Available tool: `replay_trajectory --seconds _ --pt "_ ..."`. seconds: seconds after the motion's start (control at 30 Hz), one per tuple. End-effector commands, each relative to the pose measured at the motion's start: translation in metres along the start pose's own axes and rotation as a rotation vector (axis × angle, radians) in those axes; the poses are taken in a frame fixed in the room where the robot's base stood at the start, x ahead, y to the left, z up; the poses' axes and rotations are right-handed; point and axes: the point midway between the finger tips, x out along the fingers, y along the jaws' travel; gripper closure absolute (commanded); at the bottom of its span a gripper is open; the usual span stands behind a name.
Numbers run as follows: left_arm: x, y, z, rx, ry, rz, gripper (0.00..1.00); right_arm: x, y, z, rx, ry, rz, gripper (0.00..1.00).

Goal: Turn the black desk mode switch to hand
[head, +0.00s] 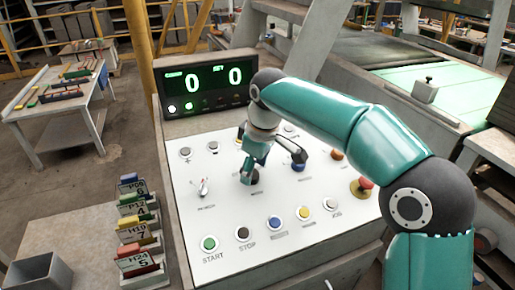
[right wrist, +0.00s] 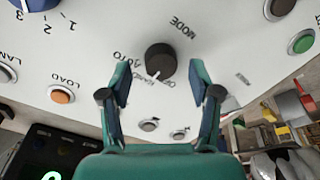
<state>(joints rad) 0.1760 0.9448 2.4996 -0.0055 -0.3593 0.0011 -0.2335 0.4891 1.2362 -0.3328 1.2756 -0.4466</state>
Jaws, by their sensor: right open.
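The black mode switch (right wrist: 160,60) is a round knob on the white desk panel, with MODE and AUTO lettering around it. Its white pointer line faces the lower edge of the right wrist view, near small labels that I cannot read surely. In the head view the switch (head: 254,178) is partly hidden by my right gripper (head: 250,172). My right gripper (right wrist: 160,68) is open and points down at the panel. Its fingers stand on either side of the knob, with a visible gap on both sides. My left gripper is not in view.
A display (head: 205,86) stands behind the panel. Labelled colored blocks (head: 135,228) stand at the left.

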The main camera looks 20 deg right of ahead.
Motion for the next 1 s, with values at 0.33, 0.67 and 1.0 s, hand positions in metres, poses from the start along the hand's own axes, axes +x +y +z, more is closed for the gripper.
replay_trajectory --seconds 0.33,0.67,1.0 --pt "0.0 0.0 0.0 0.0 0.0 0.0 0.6 -0.069 0.001 -0.001 0.001 0.005 0.002 0.37" --pt "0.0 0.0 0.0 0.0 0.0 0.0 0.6 -0.102 0.0 0.0 0.001 0.001 0.0 0.37" --pt "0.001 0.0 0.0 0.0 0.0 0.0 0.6 -0.103 0.0 0.0 0.001 0.0 0.0 0.37"
